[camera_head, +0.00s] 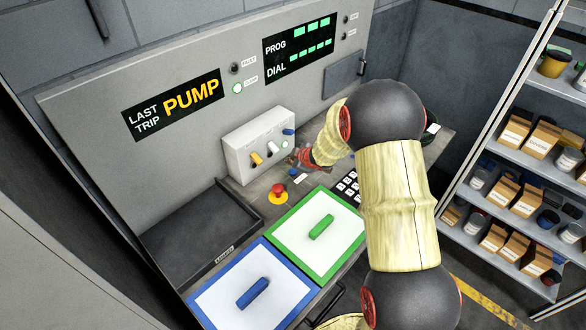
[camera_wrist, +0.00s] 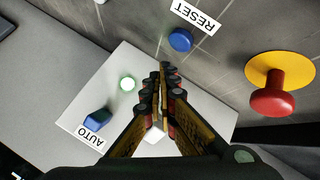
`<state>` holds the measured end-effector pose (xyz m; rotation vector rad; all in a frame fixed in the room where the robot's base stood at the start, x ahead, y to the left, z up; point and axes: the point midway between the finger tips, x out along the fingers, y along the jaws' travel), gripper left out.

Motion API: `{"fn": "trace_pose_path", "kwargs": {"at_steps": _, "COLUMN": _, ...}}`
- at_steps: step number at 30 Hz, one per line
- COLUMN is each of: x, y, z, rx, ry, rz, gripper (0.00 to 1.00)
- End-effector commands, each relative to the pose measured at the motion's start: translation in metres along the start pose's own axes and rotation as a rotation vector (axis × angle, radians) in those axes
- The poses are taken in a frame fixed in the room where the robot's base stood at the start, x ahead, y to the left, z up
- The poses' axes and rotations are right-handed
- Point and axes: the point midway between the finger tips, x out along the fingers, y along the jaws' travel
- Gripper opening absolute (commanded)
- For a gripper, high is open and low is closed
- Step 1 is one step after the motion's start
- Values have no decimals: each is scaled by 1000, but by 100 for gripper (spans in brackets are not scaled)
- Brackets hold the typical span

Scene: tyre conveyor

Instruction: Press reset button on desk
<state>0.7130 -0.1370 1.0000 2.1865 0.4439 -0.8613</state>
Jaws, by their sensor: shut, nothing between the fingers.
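The blue round reset button (camera_wrist: 180,40) sits on the grey desk beside a white RESET label (camera_wrist: 196,17) in the wrist view. In the head view the small blue button (camera_head: 293,172) lies just below my gripper (camera_head: 298,158), with its label beside it. My gripper (camera_wrist: 167,68) is shut and empty. In the wrist view its fingertips appear just below the button, with a small gap in the picture. Whether they are above the desk or touching it cannot be told.
A red mushroom button (camera_wrist: 273,100) on a yellow base stands close to the reset button. A white switch box (camera_head: 240,160) with knobs and an AUTO label is behind my gripper. Green (camera_head: 282,226) and blue (camera_head: 217,312) framed panels and a keypad (camera_head: 347,187) lie nearer.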

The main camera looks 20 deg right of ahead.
Motion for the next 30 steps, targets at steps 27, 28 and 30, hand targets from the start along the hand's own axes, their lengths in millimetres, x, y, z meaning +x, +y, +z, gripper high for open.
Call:
{"fn": "trace_pose_path", "kwargs": {"at_steps": 27, "x": -20, "y": 15, "z": -15, "rx": 0, "ry": 0, "rz": 0, "gripper": 0}}
{"fn": "trace_pose_path", "kwargs": {"at_steps": 28, "x": -20, "y": 15, "z": -15, "rx": 0, "ry": 0, "rz": 0, "gripper": 0}}
{"fn": "trace_pose_path", "kwargs": {"at_steps": 30, "x": -20, "y": 15, "z": -15, "rx": 0, "ry": 0, "rz": 0, "gripper": 0}}
